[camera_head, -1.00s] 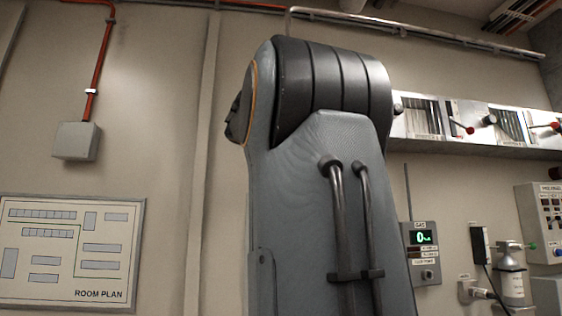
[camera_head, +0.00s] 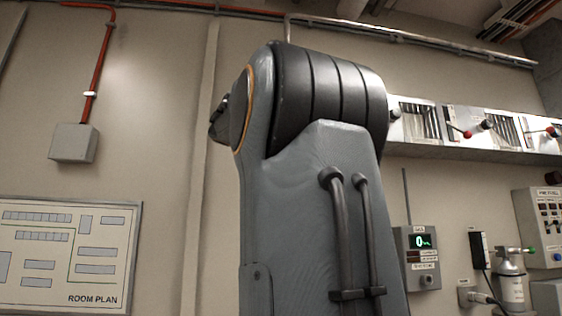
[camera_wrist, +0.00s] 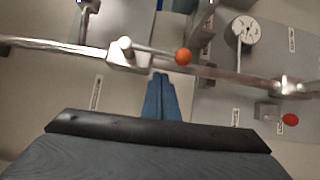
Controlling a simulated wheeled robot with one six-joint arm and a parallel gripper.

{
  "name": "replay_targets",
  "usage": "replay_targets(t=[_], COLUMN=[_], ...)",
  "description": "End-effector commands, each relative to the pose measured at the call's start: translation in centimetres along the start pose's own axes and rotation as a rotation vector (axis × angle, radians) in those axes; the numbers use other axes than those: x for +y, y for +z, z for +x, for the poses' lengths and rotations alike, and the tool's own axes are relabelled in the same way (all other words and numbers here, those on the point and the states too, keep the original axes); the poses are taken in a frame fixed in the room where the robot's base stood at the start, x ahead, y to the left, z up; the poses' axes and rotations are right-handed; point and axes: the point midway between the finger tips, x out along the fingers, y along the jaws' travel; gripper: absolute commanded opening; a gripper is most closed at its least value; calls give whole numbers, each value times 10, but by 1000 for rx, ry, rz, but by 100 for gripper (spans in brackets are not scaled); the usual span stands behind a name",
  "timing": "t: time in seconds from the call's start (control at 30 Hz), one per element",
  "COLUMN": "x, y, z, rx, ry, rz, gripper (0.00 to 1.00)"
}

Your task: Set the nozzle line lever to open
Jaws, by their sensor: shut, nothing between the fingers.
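In the wrist view, a lever with an orange ball knob (camera_wrist: 183,56) and a thin metal arm runs from a white-tipped hub on a metal valve block (camera_wrist: 128,58) set in a pipe. My gripper (camera_wrist: 160,76) is shut and empty, its blue fingers just below the lever in the picture. I cannot tell if the fingers touch it. A red knob (camera_wrist: 290,119) shows to the right. The labels are too small to read, so I cannot tell which is the nozzle line lever. My gripper is hidden in the head view.
In the wrist view, a white round disc (camera_wrist: 243,30) is at upper right, and the pipe (camera_wrist: 50,45) crosses the picture. In the head view, a wall shelf (camera_head: 450,150) with levers and panels, a gas meter box (camera_head: 420,258) and a cylinder (camera_head: 511,287) are at right.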

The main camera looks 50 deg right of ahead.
Motion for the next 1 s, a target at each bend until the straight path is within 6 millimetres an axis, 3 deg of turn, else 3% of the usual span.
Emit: replay_targets(t=[0.2,0.43,0.6,0.87,1.0], x=[0,2,3,3,-17], y=[1,1,2,1,-13], z=[-50,-85,-97,-99,-98], rx=[0,-2,-3,-3,25], ry=[1,0,-1,-2,-40], rz=[1,0,0,-1,-2], gripper=[0,0,0,0,0])
